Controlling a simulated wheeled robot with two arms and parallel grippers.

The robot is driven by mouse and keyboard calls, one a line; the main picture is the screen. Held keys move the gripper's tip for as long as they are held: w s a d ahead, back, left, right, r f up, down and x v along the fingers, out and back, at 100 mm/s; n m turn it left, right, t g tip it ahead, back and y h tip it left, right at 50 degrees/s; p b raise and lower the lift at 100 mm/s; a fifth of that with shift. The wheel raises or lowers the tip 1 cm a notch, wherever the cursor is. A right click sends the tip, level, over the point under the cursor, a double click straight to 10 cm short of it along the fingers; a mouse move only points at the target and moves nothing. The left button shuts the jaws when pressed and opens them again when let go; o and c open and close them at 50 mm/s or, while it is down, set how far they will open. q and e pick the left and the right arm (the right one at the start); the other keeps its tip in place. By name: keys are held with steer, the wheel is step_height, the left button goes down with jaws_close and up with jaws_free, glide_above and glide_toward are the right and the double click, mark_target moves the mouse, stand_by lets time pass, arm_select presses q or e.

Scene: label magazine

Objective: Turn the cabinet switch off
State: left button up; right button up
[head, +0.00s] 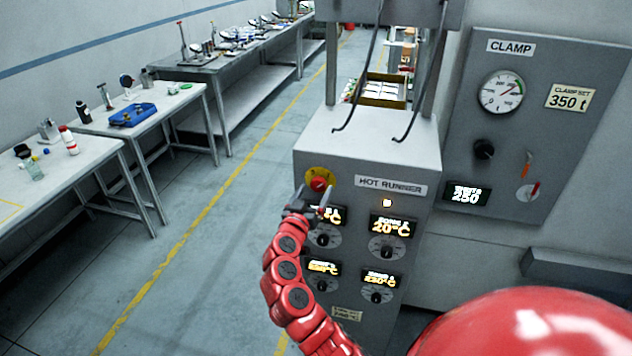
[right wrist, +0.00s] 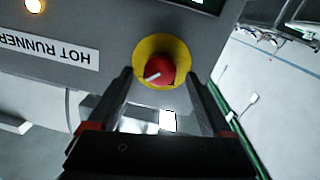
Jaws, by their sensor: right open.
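The cabinet switch (head: 318,181) is a red rotary knob on a yellow round plate, at the upper left of the grey hot runner cabinet (head: 350,160). In the right wrist view the red knob (right wrist: 160,71) has a white pointer mark. My right gripper (head: 312,196) is open just in front of the switch. In the right wrist view its two fingers (right wrist: 158,84) are spread to either side below the knob, with nothing between them that I can see held. Whether a finger touches the plate, I cannot tell. My left gripper is not in view.
Below the switch are several lit displays and dials (head: 388,250). A lit lamp (head: 387,203) sits under the HOT RUNNER label (head: 391,186). A grey CLAMP panel (head: 530,130) with a gauge is at the right. Work tables (head: 150,125) stand left; the floor between is clear.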

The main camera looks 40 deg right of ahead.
steer(key=shift+w+d+r, duration=0.15)
steer(key=shift+w+d, duration=0.2)
steer(key=shift+d, duration=0.05)
steer(key=shift+w+d+f, duration=0.2)
steer(key=shift+w+d, duration=0.05)
steer(key=shift+d, duration=0.1)
jaws_close()
